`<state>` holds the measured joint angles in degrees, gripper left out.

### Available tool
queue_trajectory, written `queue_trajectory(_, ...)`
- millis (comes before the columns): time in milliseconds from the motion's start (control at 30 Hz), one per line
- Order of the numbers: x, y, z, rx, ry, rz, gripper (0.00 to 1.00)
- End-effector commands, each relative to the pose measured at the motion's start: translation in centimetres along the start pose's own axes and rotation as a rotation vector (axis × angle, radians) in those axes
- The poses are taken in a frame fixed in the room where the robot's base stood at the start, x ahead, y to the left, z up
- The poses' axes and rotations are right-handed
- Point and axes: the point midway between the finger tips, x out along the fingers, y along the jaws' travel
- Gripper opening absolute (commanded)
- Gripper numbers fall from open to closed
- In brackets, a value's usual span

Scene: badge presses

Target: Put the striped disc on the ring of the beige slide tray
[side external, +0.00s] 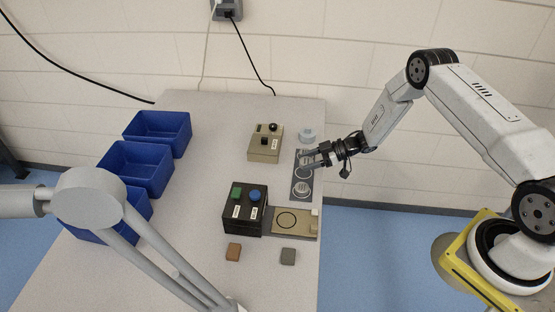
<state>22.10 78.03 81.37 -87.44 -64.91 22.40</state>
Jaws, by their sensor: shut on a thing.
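The beige slide tray (306,232) lies flat at the right front of the table, beside a black press box (242,222), with a dark ring outline drawn on it. The ring is empty. A dark mat (297,198) with white ring outlines lies behind the tray. A pale round piece that looks striped (302,187) sits at the mat's front end. My gripper (308,160) reaches in from the right over the back part of the mat. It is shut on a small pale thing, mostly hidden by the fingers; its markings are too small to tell.
The black box has a green and a blue button on top. A beige box (265,146) with dark knobs stands behind. A pale blue round piece (307,134) is behind my gripper. Brown (233,252) and grey (288,256) blocks lie in front. Blue bins (134,168) line the left.

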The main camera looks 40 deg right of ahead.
Motion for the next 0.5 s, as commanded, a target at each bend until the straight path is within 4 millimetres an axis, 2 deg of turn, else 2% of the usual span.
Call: queue_trajectory(500,0.92,0.79,0.89,-0.001,0.000,-0.001,0.02)
